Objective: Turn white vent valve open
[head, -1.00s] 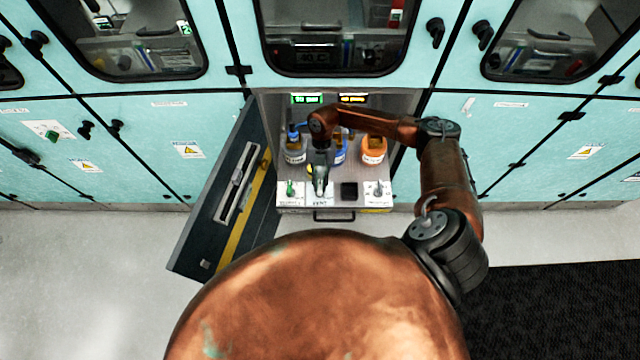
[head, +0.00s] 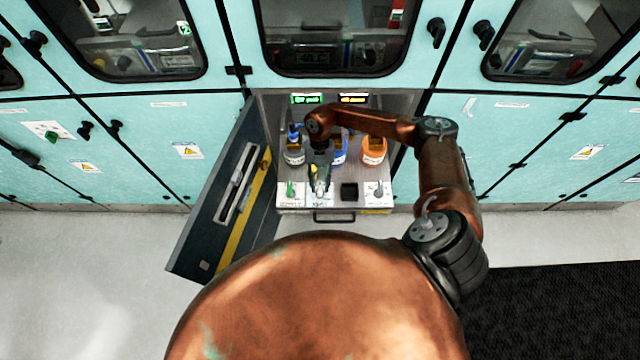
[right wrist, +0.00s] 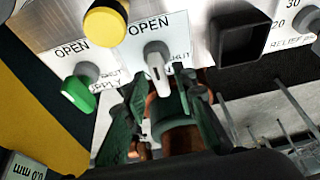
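The white vent valve (right wrist: 158,65) is a small white lever on a grey hub, on a white plate (right wrist: 142,32) marked OPEN and SHUT. In the right wrist view the lever points down, away from the word OPEN. My right gripper (right wrist: 162,84) has its two dark green fingers apart, one on each side of the lever's tip. I cannot tell whether either finger touches it. In the head view the right gripper (head: 320,184) hangs over the vent plate and hides most of the lever. My left gripper is not in view.
A green supply valve (right wrist: 78,98) is left of the white one. A yellow knob (right wrist: 105,20) is above, and a black square socket (right wrist: 240,38) is to the right. Bottles, including an orange one (head: 374,150), stand behind. An open dark door (head: 228,195) bounds the left side.

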